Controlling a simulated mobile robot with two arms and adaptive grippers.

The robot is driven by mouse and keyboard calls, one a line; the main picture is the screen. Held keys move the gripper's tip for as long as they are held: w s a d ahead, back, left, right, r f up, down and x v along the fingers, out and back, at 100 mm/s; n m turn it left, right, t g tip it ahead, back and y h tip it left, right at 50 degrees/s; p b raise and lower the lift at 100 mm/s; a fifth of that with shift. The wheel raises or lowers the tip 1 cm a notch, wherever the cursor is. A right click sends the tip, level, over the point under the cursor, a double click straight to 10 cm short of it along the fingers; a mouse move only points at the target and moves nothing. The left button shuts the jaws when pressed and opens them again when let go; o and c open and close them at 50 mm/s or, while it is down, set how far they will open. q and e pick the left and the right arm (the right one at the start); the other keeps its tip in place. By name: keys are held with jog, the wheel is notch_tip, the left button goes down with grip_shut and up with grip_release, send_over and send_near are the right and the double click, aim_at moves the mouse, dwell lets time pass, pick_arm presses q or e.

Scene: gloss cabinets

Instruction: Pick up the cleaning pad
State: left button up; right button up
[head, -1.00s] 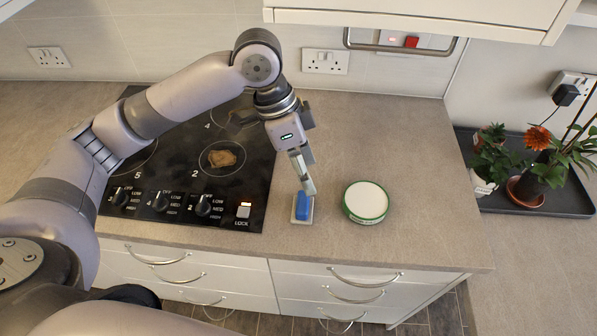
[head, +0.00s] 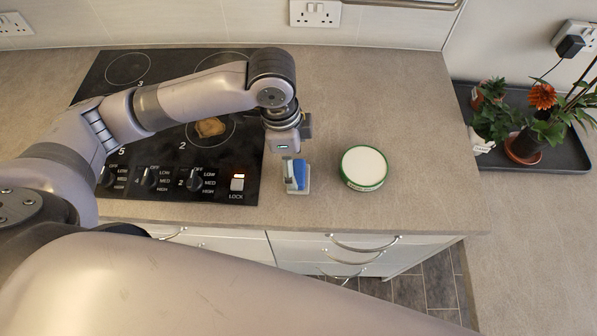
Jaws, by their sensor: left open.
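The cleaning pad appears to be the small block with a blue top (head: 301,175) and a pale base. It lies on the worktop between the hob and a round tub. My left gripper (head: 291,176) points down from above, with its fingers right at the blue block and overlapping its left side in the picture. The gripper is open. Its far finger is mostly hidden, and I cannot tell whether the fingers touch the block. My right gripper is not in view.
A round green tub with a white top (head: 364,167) stands close to the right of the block. The black hob (head: 222,185) with a brown stain lies to the left. A dark tray (head: 555,155) holds potted plants at right. The worktop behind the tub is clear.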

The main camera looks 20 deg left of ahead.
aim_at(298, 171)
pick_arm(q)
jog(key=shift+d+f, duration=0.1)
jog(key=shift+f, duration=0.1)
jog(key=shift+d+f, duration=0.1)
jog(key=shift+f, duration=0.2)
jog(key=f, duration=0.1)
jog(key=f+p, duration=0.1)
jog(key=f, duration=0.1)
jog(key=shift+w+d+f, duration=0.15)
jog(key=shift+d+f, duration=0.15)
jog(key=shift+f, duration=0.45)
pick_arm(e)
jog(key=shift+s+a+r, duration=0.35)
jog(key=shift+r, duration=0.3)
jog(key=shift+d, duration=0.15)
pick_arm(q)
jog(key=shift+c, duration=1.3)
jog(key=c, duration=1.1)
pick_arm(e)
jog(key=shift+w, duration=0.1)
pick_arm(q)
jog(key=shift+o, duration=0.2)
